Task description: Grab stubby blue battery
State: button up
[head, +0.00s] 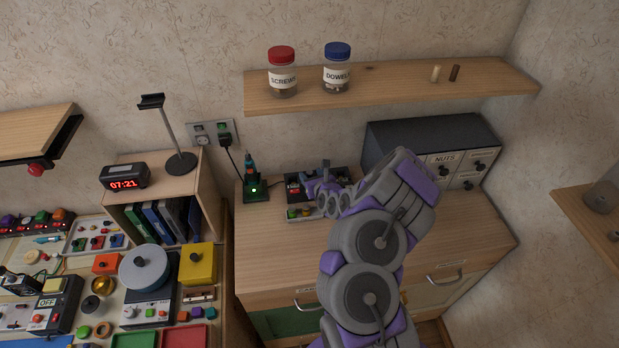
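My arm reaches over the wooden counter, and my gripper (325,178) is at the organizer tray (287,179) in the back. The gripper is small and partly hidden by my arm, so I cannot tell whether it is open or shut. The tray is dark in its rear part and holds a small red item (294,188). Its lighter front part holds small green and yellow items (299,212). I cannot make out a stubby blue battery; part of the tray is hidden behind my gripper and arm.
A black stand with a green light (255,189) is left of the tray. A grey drawer cabinet (398,133) stands right of it. A shelf (400,82) with two jars hangs above. The counter's left front (270,255) is clear.

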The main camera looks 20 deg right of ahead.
grip_shut()
dwell(0.3)
notch_tip(320, 180, up, 3)
jog(key=shift+w+r+p, duration=0.1)
jog(key=shift+r+p, duration=0.05)
jog(key=shift+p, duration=0.45)
jog(key=shift+s+r, duration=0.25)
jog(key=shift+r, duration=0.05)
jog(key=s+a+p, duration=0.3)
jog(key=s+p, duration=0.2)
jog(key=s, duration=0.2)
jog(key=s+a+r+p, duration=0.1)
jog(key=s+a+p, duration=0.2)
jog(key=s+p, duration=0.2)
jog(key=shift+s, duration=1.25)
